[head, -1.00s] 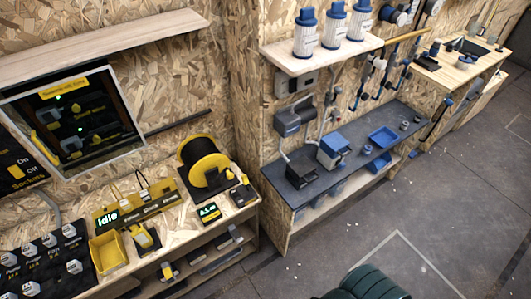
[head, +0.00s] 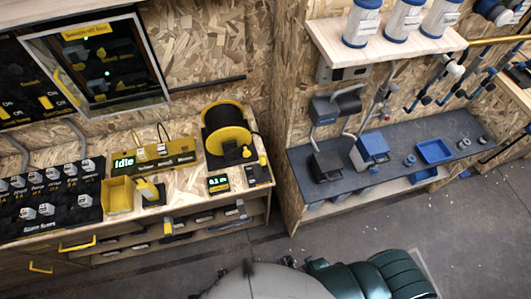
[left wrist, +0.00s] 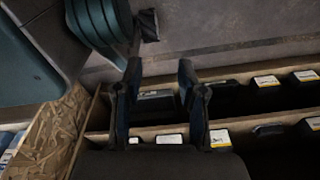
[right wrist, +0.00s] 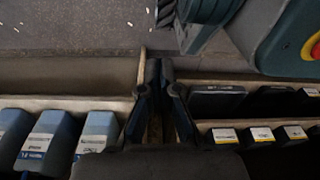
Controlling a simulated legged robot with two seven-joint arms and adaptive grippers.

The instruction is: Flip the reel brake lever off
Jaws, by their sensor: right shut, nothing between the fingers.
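The cable reel (head: 226,133), a black drum with yellow flanges, stands on the wooden bench at the right end in the head view. A small black box (head: 258,174) with a yellow lever-like part (head: 262,159) sits at its lower right; which way that part is set is too small to tell. A green numeric display (head: 218,184) lies in front of the reel. My left gripper (left wrist: 158,72) is open and empty in the left wrist view, facing bins under a bench. My right gripper (right wrist: 161,70) is shut and empty in the right wrist view. Neither gripper shows in the head view.
A yellow "Idle" panel (head: 155,155), a yellow tray (head: 119,196) and a black switch board (head: 50,205) share the bench. Bins fill the shelf below. A dark blue-grey bench (head: 400,145) stands to the right past a wooden partition.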

